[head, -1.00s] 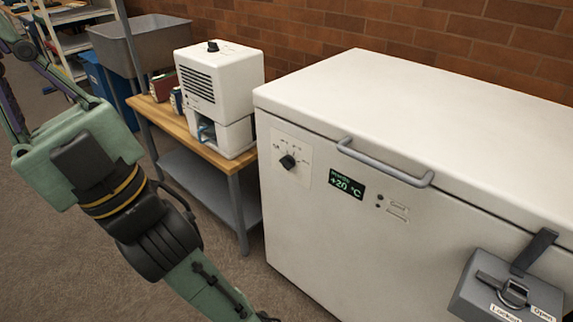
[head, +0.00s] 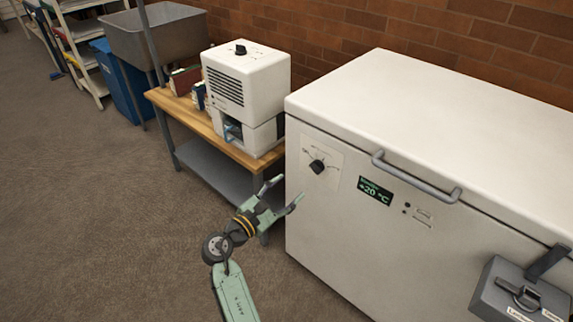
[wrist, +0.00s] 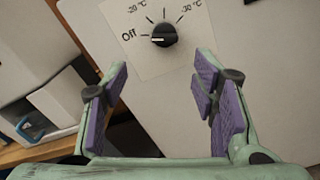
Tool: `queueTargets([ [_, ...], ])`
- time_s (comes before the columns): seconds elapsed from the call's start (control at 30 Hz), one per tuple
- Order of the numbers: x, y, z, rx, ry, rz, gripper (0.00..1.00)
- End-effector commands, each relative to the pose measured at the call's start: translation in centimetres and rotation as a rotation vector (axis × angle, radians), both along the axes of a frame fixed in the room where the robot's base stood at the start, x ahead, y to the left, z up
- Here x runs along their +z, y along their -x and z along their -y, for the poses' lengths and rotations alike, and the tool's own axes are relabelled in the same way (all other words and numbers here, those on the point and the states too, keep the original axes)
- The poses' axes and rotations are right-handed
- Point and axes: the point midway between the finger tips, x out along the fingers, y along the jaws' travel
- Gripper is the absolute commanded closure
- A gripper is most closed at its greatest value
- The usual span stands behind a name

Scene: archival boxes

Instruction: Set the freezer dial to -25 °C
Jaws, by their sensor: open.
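The freezer dial (head: 317,167) is a black knob on a pale plate at the left of the freezer's front. In the wrist view the dial (wrist: 163,35) shows a white pointer mark turned left toward "Off". Marks for -20 °C and -30 °C stand above it, with an unlabelled tick between them. The freezer's display (head: 375,191) reads +20 °C. My gripper (head: 286,196) is open and empty, in front of the freezer, below and left of the dial. In the wrist view my gripper's (wrist: 160,78) purple-padded fingers are spread, with the dial beyond their tips, apart from them.
The white chest freezer (head: 345,235) has a grey lid handle (head: 415,180) and a grey latch box (head: 520,292) at right. A wooden-topped bench (head: 180,111) at left holds a white appliance (head: 246,80). The floor at left is clear.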

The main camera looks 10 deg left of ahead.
Motion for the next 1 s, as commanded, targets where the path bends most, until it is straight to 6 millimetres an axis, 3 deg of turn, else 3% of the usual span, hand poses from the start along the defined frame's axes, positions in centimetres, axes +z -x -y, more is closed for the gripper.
queueTargets([
  [0.17,-0.1,-0.8,1.5,-0.027,0.035,-0.017,0.47],
  [0.6,0.0,-7.1,6.0,-0.022,0.030,-0.013,0.47],
  [1.0,-0.2,-8.5,6.9,-0.019,0.029,-0.013,0.47],
])
